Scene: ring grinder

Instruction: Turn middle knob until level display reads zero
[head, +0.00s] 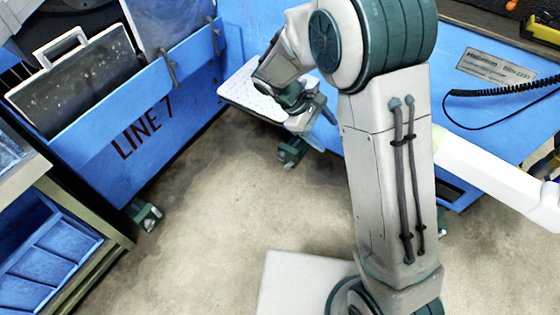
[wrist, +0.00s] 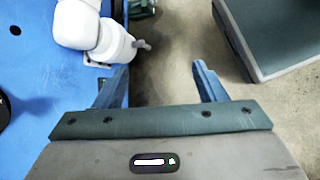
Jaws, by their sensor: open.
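My gripper (head: 324,127) hangs in front of the blue cabinet in the head view, pointing down and to the right. In the wrist view its two blue fingers stand wide apart, with nothing between them but the floor, so my gripper (wrist: 163,72) is open and empty. I cannot make out a middle knob or a level display in either view. My arm covers part of the blue cabinet in the head view.
A blue LINE 7 cart (head: 130,130) holding dark panels stands at left. A blue-binned shelf (head: 45,255) is at lower left. The blue cabinet (head: 470,110) has a coiled black cable (head: 500,92). A white jointed part (wrist: 92,30) is near the left finger. Floor (head: 215,215) is open.

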